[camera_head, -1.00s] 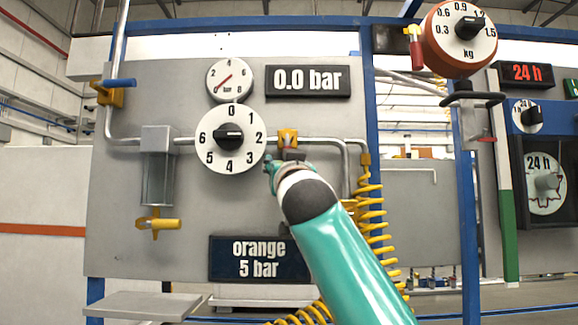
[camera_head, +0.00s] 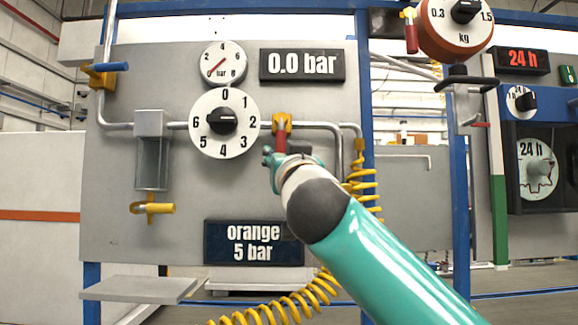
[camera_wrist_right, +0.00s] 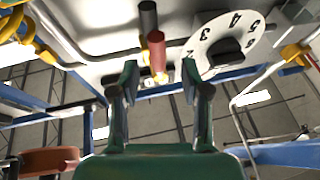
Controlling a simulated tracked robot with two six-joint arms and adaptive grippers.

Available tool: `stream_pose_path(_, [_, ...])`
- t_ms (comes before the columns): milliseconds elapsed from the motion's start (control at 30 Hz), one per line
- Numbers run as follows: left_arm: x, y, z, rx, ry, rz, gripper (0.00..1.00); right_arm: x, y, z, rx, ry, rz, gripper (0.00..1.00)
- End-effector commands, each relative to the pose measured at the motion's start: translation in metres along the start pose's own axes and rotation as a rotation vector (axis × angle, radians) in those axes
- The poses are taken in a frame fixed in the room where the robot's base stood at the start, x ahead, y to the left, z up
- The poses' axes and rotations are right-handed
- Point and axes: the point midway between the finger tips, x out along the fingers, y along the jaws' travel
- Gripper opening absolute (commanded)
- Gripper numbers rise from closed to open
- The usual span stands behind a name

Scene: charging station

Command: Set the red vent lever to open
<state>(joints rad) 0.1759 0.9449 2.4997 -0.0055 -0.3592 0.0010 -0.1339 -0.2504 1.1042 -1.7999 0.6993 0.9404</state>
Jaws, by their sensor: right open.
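A red lever (camera_head: 280,140) hangs down from a yellow valve (camera_head: 281,124) on the pipe, right of the white 0–6 dial. In the right wrist view the red lever (camera_wrist_right: 157,52) shows end-on, ahead of and roughly between my fingertips. My right gripper (camera_head: 284,158) is just below the lever in the head view, partly overlapping its lower end. Its two fingers (camera_wrist_right: 160,80) are apart and nothing is visibly held between them. A second red lever (camera_head: 411,38) hangs at the kg regulator, upper right. No vent label is legible. My left gripper is not in view.
The white dial (camera_head: 223,122) with its black knob is close left of the gripper. A yellow coiled hose (camera_head: 364,185) hangs to the right. A blue-handled valve (camera_head: 108,70) and a yellow drain valve (camera_head: 153,208) are farther left. The display reads 0.0 bar (camera_head: 302,65).

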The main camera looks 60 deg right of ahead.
Motion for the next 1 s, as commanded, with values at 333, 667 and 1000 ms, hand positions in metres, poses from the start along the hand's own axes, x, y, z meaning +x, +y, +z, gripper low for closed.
stream_pose_path(333, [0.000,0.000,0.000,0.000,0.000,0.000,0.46,-0.048,-0.002,0.000,0.003,-0.001,-0.004,0.46])
stream_pose_path(667, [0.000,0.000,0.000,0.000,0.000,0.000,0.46,-0.056,-0.001,0.001,0.001,-0.001,0.001,0.46])
stream_pose_path(1000, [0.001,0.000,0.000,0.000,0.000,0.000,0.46,-0.056,-0.002,0.001,0.001,-0.002,0.000,0.46])
